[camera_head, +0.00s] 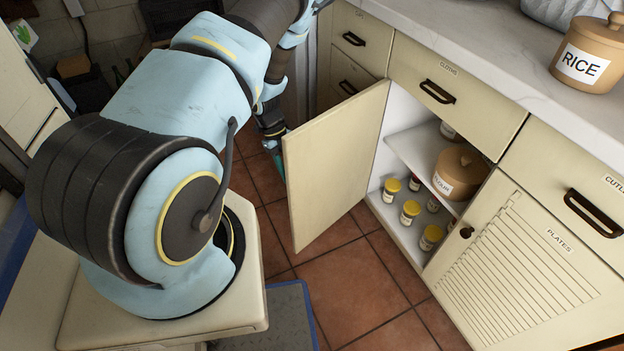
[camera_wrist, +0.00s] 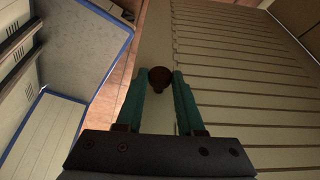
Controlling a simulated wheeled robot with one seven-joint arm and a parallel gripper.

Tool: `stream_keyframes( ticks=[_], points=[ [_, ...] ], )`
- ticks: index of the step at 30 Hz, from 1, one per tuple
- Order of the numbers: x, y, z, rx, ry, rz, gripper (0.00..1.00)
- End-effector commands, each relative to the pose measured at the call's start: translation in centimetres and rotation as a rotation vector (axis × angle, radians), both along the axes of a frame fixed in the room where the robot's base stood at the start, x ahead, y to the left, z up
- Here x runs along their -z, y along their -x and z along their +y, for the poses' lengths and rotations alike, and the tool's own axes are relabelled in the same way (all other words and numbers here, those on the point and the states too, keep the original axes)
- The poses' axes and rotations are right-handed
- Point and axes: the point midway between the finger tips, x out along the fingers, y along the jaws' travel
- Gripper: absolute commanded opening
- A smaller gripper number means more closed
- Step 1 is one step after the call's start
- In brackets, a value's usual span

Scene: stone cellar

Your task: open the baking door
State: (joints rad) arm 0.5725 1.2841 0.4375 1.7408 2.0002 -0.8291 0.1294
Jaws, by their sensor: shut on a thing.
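The baking door (camera_head: 335,165) stands swung well out from the cabinet in the head view, its plain inner face showing. Its slatted front (camera_wrist: 235,80) fills the right of the wrist view. A dark round knob (camera_wrist: 160,76) sits near the door's edge, between my teal fingertips. My gripper (camera_wrist: 164,82) is shut on this knob. In the head view my gripper (camera_head: 279,160) is mostly hidden behind the door, with a bit of teal finger showing at its left edge. No label reading baking is visible.
The open cabinet shelf (camera_head: 420,160) holds a brown canister (camera_head: 459,173) and several yellow-lidded jars (camera_head: 410,211). The plates door (camera_head: 520,265) is closed at the right. Drawers (camera_head: 445,85) are shut above. Tiled floor (camera_head: 365,285) is clear below the open door.

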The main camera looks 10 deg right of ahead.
Motion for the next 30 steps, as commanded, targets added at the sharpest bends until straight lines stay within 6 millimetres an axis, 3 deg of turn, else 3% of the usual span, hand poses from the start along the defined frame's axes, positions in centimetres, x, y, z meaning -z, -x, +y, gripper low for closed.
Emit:
stream_keyframes(
  ticks=[6, 12, 28, 29, 30],
  points=[
    [0.2, -4.0, 2.0, 0.116, -0.004, 0.0, 0.0],
    [0.2, -6.0, 2.6, 0.172, -0.004, 0.002, 0.0],
    [0.1, -6.7, 2.8, 0.191, -0.004, 0.001, 0.0],
    [0.1, -6.7, 2.8, 0.191, -0.004, 0.001, 0.39],
    [0.1, -6.7, 2.8, 0.191, -0.004, 0.001, 0.44]
  ],
)
